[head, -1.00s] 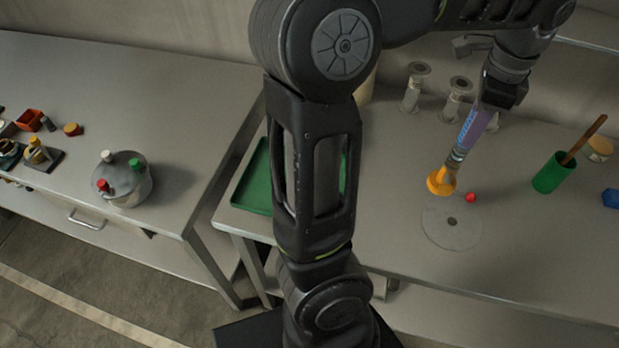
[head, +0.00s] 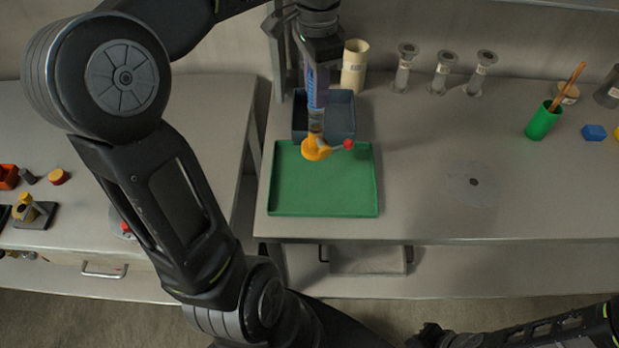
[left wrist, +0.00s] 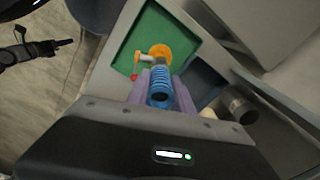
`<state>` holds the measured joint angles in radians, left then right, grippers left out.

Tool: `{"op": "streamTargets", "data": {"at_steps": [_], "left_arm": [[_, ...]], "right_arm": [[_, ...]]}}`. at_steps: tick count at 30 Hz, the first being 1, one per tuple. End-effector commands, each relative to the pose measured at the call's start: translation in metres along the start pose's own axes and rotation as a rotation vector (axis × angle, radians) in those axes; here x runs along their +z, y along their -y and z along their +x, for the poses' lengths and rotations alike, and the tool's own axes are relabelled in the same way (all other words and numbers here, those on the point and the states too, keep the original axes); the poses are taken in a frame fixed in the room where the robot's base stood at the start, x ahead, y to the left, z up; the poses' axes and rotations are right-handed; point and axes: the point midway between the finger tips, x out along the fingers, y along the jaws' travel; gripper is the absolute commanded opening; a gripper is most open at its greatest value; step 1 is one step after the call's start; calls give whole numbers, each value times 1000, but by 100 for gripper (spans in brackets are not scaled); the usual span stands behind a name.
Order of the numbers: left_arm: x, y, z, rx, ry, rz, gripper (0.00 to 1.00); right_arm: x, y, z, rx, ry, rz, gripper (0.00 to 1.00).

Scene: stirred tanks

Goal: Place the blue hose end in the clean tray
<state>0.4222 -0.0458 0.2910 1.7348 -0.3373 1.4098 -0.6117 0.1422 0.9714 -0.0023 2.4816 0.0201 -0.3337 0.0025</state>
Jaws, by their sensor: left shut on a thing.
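My left gripper (head: 317,92) is shut on the hose end, its purple fingers pointing down. The hose end has an orange fitting (head: 315,148) with a red-tipped lever (head: 347,145). In the left wrist view the ribbed blue hose (left wrist: 159,92) sits between the purple fingers. The fitting hangs over the back part of a green tray (head: 325,207); whether it touches the tray is unclear. The tray looks empty. Which tray is called clean is not marked. My right gripper (head: 430,336) is partly visible at the bottom; its jaws are unclear.
A blue-grey bin (head: 342,112) stands right behind the green tray, with a cream cylinder (head: 355,66) beyond. Several metal fittings (head: 444,70) stand along the back. A green cup (head: 543,121) holds a brown stick at right. The bench around the flat round disc (head: 473,182) is clear.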

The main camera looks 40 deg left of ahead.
Motion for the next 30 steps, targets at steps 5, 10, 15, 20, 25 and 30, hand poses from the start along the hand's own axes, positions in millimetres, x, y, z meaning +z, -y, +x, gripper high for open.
{"op": "streamTargets", "data": {"at_steps": [5, 10, 15, 20, 25, 30], "left_arm": [[0, 0, 0, 0, 0, 0, 0], [-1, 0, 11, -1, -1, 4, 0], [-1, -1, 31, 0, 0, 6, 0], [0, 0, 58, 1, 1, 1, 0], [0, 0, 62, 1, 2, 1, 0], [0, 0, 62, 0, 1, 1, 0]], "right_arm": [[0, 0, 0, 0, 0, 0, 0], [0, -2, 10, -2, -2, -2, 0], [-1, -6, 28, -7, -9, -4, 0], [-3, -12, 52, -16, -16, -10, 0], [-3, -9, 44, -16, -17, -10, 0], [-3, -9, 44, -16, -16, -10, 0]]}}
